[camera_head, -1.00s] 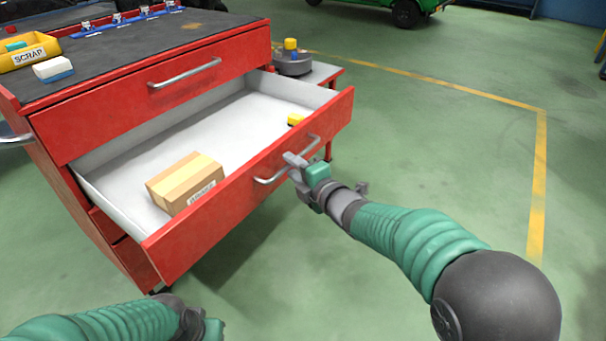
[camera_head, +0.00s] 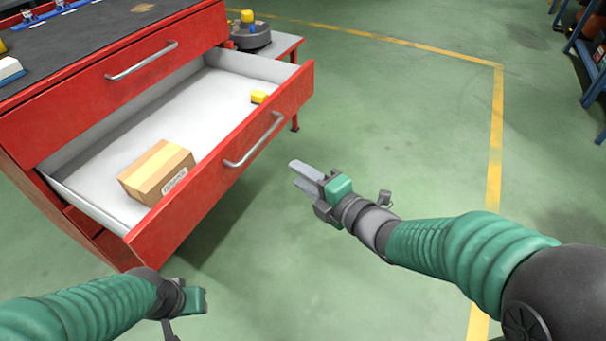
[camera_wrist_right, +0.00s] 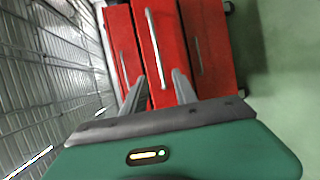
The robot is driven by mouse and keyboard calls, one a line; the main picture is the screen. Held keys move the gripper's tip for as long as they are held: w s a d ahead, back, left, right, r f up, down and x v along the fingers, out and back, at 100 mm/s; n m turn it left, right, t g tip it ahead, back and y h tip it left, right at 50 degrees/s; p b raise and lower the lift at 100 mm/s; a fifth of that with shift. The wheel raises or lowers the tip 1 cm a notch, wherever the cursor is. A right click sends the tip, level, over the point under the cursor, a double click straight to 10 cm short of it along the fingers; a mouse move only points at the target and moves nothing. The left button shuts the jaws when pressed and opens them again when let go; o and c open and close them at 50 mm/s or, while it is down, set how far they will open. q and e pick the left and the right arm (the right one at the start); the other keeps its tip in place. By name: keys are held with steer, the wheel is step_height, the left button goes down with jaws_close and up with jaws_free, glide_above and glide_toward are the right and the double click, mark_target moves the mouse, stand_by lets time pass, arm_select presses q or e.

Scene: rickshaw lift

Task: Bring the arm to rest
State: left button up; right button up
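My right gripper (camera_head: 298,174) is empty and stands off to the right of the open drawer's handle (camera_head: 253,140), with floor between them. In the right wrist view my right gripper (camera_wrist_right: 158,88) has its two fingers spread apart, and a handle (camera_wrist_right: 156,48) on the red cabinet lies beyond them. My left gripper (camera_head: 192,302) is low at the bottom left, in front of the cabinet. Its fingers do not show clearly.
The red cabinet's drawer (camera_head: 214,172) stands open. Inside are a cardboard box (camera_head: 157,172) and a small yellow object (camera_head: 259,97). A side shelf (camera_head: 278,46) holds a dark round object (camera_head: 250,36). Green floor (camera_head: 400,125) is free to the right.

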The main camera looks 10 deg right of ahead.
steer(key=s+d+f+m+g+h, duration=0.3)
steer(key=d+f+m+h, duration=0.4)
steer(key=d+f+m, duration=0.4)
steer(key=s+d+f+m+g+h+p, duration=0.1)
steer(key=s+f+m+g+p, duration=0.25)
steer(key=s+m+g, duration=0.8)
steer(key=s+r+m+t+p, duration=0.2)
steer(key=s+r+t+p, duration=0.1)
steer(key=r+p, duration=3.2)
steer(key=shift+r+m+p, duration=0.3)
steer(key=shift+m+p, duration=0.05)
steer(key=shift+p, duration=0.1)
